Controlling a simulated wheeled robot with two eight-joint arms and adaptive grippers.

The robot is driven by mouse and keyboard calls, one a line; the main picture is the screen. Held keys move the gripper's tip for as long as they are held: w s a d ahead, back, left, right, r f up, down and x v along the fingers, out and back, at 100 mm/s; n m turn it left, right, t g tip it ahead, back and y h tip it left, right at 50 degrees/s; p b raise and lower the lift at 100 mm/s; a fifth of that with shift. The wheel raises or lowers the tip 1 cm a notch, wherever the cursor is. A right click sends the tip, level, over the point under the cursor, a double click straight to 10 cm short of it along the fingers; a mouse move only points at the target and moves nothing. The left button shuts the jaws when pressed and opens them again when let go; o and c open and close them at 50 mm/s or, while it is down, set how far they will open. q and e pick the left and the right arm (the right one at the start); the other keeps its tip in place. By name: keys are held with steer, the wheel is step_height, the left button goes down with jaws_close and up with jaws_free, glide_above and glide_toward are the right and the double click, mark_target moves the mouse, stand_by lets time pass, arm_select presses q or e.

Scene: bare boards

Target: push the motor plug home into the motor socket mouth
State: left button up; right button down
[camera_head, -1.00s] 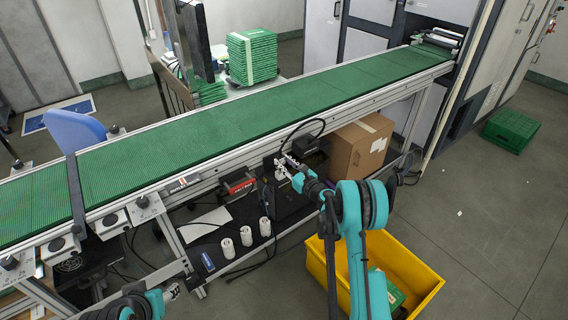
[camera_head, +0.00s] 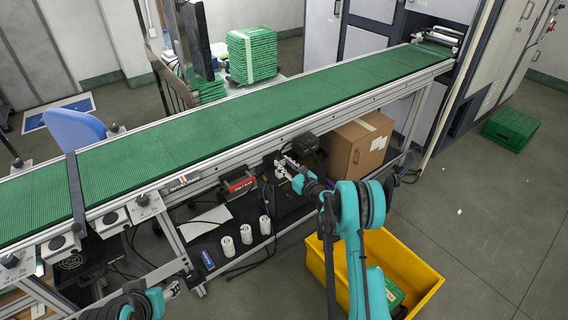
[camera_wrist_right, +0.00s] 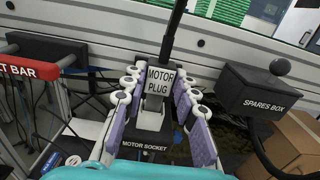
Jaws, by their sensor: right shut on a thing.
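The motor plug (camera_wrist_right: 160,82) is a grey block with a black-on-white label, upright in the right wrist view. A black cable rises from its top. My right gripper (camera_wrist_right: 158,100) is shut on it, with lilac-padded fingers on both sides; it also shows in the head view (camera_head: 286,166) below the conveyor edge. The motor socket (camera_wrist_right: 145,149) is a dark block with a white label, directly below the plug. The fingers and plug hide its mouth, so I cannot tell how deep the plug sits. My left gripper (camera_head: 171,290) is low at left, away from both; its jaws are too small to read.
A spares box (camera_wrist_right: 258,90) stands right of my right gripper, with a cardboard carton (camera_head: 358,148) beyond. A red-fronted bar (camera_head: 240,185) is at left. The green conveyor (camera_head: 230,120) runs above. White cylinders (camera_head: 246,234) and a yellow crate (camera_head: 405,262) are lower.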

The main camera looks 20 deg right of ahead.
steer(key=shift+f, duration=1.15)
steer(key=c, duration=1.1)
jaws_free()
steer(key=shift+v, duration=3.75)
